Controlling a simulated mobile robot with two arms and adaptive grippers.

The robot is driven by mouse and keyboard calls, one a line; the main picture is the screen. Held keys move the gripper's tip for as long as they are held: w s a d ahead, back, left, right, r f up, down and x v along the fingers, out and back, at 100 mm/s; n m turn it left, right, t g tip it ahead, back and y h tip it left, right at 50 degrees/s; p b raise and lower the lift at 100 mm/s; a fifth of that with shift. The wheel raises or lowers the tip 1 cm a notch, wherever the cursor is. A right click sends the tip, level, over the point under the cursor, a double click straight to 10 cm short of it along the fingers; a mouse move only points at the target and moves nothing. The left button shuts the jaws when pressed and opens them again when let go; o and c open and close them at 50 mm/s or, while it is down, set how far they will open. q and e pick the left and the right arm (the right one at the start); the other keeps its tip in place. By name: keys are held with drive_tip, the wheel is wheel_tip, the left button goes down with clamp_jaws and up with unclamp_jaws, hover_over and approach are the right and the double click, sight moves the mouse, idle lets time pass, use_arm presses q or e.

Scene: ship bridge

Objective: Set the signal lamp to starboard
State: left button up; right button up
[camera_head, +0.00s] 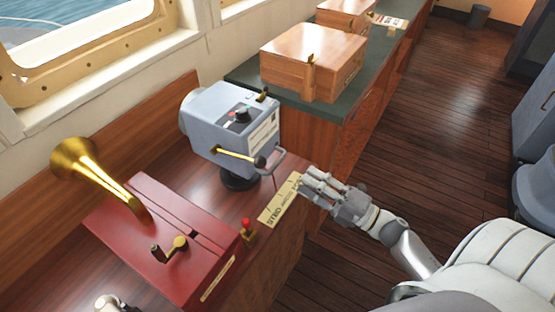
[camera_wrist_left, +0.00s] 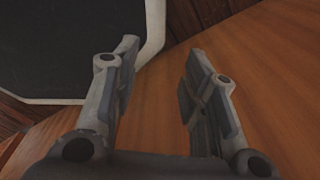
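The signal lamp (camera_head: 232,125) is a grey-blue box on a dark round base on the wooden console. It has a brass lever with a dark knob and a grey looped handle (camera_head: 278,160) on its side towards me. A cream label plate (camera_head: 280,203) reading "STBD" lies on the console in front of it. My right gripper (camera_head: 306,178) is over the console's right edge, beside the plate, apart from the handle; its fingers look parted and empty. In the left wrist view my left gripper (camera_wrist_left: 160,75) is open and empty above a wooden surface.
A red box with a brass horn (camera_head: 85,160) stands at the left, with a small red-topped lever (camera_head: 247,228) beside it. Wooden boxes (camera_head: 313,62) sit on the green-topped cabinet behind. The floor (camera_head: 430,130) at the right is clear.

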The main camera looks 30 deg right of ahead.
sight(277, 161)
drive_tip(key=p+x, duration=0.1)
drive_tip(key=x, duration=0.4)
drive_tip(key=shift+d+r, duration=0.1)
drive_tip(key=shift+r, duration=0.1)
drive_tip(key=p+x, duration=0.1)
drive_tip(key=x, duration=0.4)
drive_tip(key=shift+w+f+p, duration=0.15)
drive_tip(key=shift+p, duration=0.15)
use_arm(q)
drive_tip(key=w+r, duration=0.1)
drive_tip(key=r, duration=0.2)
drive_tip(key=shift+w, duration=0.35)
use_arm(e)
drive_tip(key=shift+c, duration=0.5)
clamp_jaws()
